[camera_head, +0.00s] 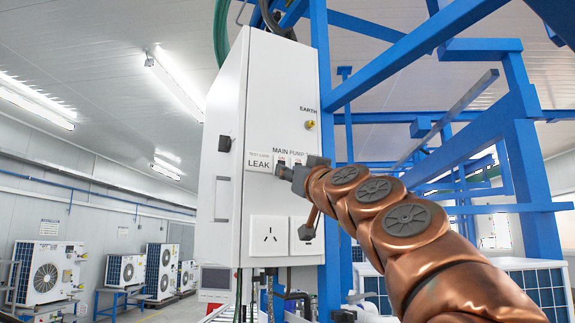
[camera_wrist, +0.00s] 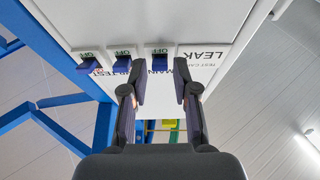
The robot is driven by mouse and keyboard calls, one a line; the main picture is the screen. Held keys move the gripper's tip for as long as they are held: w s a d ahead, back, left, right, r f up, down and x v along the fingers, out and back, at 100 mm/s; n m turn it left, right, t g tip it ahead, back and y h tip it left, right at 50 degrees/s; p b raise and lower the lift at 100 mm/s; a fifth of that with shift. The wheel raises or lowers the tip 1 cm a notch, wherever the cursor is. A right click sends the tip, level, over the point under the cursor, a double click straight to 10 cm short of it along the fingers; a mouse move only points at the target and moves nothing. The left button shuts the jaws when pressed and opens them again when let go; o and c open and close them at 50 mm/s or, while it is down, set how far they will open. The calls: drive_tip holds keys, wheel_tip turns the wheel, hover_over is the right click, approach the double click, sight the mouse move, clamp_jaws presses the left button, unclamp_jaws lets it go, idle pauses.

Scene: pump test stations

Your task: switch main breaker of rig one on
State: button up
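The white control cabinet of the rig (camera_head: 285,80) hangs on the blue frame, with "MAIN" and "PUMP" lettering on its front. The wrist view is upside down and shows a row of three blue switch levers, each with an "OFF" label. The main breaker (camera_wrist: 159,64) is the one by the "MAIN" lettering, closest to the "LEAK" label. My gripper (camera_wrist: 158,80) is open, its two fingers apart on either side of the main breaker's lever. Contact cannot be told. In the head view my gripper (camera_head: 284,168) is at the cabinet front and partly hides the breakers.
Two further breakers (camera_wrist: 124,65) (camera_wrist: 88,65) sit close beside the main one. A socket (camera_head: 270,237) is low on the cabinet, and an earth terminal (camera_head: 309,124) is above. Blue frame beams (camera_head: 321,80) stand right of the cabinet. Outdoor units (camera_head: 45,270) line the left wall.

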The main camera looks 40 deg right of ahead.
drive_tip(key=shift+x, duration=0.9)
drive_tip(key=shift+c, duration=0.3)
clamp_jaws()
